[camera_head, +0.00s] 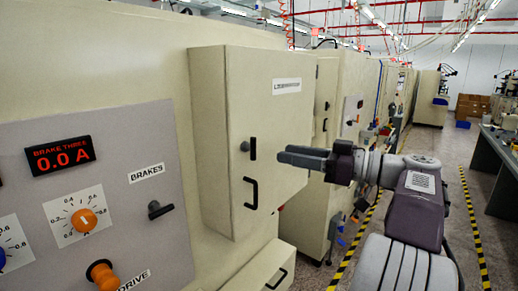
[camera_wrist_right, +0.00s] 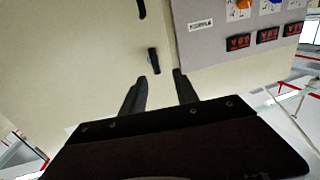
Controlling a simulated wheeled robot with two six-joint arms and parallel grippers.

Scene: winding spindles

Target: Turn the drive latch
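A cream cabinet door (camera_head: 285,120) carries a black upright latch (camera_head: 249,148) above a black pull handle (camera_head: 251,193). The latch also shows in the right wrist view (camera_wrist_right: 153,61). My right gripper (camera_head: 281,155) is in front of the door, to the right of the latch in the head view, and a gap separates them there. In the right wrist view the two fingers (camera_wrist_right: 160,75) are spread with nothing between them, and the latch appears just beyond the fingertips. The lettering on the door label (camera_head: 287,86) is too small to read. My left gripper is not in view.
A grey panel (camera_head: 115,125) at the left has a red display (camera_head: 60,156), a BRAKES lever (camera_head: 159,209) and an orange knob (camera_head: 102,275) by a DRIVE label (camera_head: 134,281). The aisle (camera_head: 465,165) at the right has floor free of objects.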

